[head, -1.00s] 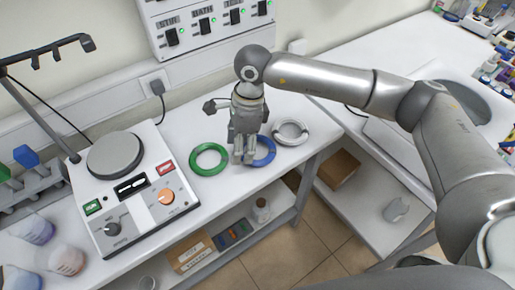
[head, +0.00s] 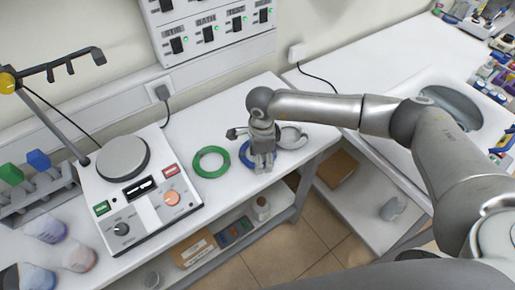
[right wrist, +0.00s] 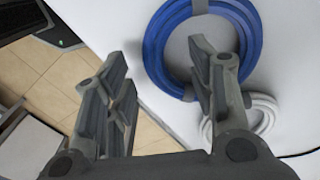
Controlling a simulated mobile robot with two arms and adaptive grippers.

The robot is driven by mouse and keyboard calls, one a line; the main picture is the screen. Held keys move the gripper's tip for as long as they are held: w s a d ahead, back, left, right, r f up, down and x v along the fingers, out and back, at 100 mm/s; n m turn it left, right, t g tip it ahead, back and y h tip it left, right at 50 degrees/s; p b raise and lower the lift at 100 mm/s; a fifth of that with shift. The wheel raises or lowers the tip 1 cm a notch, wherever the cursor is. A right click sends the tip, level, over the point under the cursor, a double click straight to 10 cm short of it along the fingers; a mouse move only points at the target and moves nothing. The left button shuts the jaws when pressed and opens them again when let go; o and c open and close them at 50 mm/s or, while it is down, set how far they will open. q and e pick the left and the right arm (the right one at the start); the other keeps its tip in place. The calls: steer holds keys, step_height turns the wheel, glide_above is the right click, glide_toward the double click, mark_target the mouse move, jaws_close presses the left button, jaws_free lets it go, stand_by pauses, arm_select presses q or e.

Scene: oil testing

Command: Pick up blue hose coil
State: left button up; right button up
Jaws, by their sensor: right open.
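The blue hose coil (head: 244,156) lies on the white bench between a green coil and a white coil. In the head view my right gripper hides most of it. The right wrist view shows much of its ring (right wrist: 154,48). My right gripper (head: 264,167) points down over the coil, open and empty. In the right wrist view its fingers (right wrist: 155,55) are apart, with one over the ring's opening and the other outside, towards the bench edge. I cannot tell the height left between fingertips and bench. My left gripper is not in view.
The green coil (head: 197,165) lies just left, and the white coil (head: 300,143) lies right behind the gripper. A hot-plate device (head: 146,212) stands further left. The bench's front edge is close to the gripper, with a lower shelf (head: 218,254) below.

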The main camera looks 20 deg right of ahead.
steer(key=shift+f, duration=0.8)
steer(key=shift+c, duration=0.4)
steer(key=c, duration=1)
steer(key=shift+r, duration=0.15)
steer(key=shift+r, duration=0.25)
step_height(320, 180, up, 2)
steer(key=shift+r+b, duration=0.15)
steer(key=shift+b, duration=0.35)
steer(key=s+a+r+b, duration=0.2)
steer(key=s+r, duration=0.1)
steer(key=s, duration=0.1)
steer(key=s+a+r+b, duration=0.2)
steer(key=s+a+r, duration=0.1)
steer(key=s, duration=0.1)
steer(key=s+a+r+b, duration=0.2)
steer(key=s+r, duration=0.2)
steer(key=shift+a, duration=0.15)
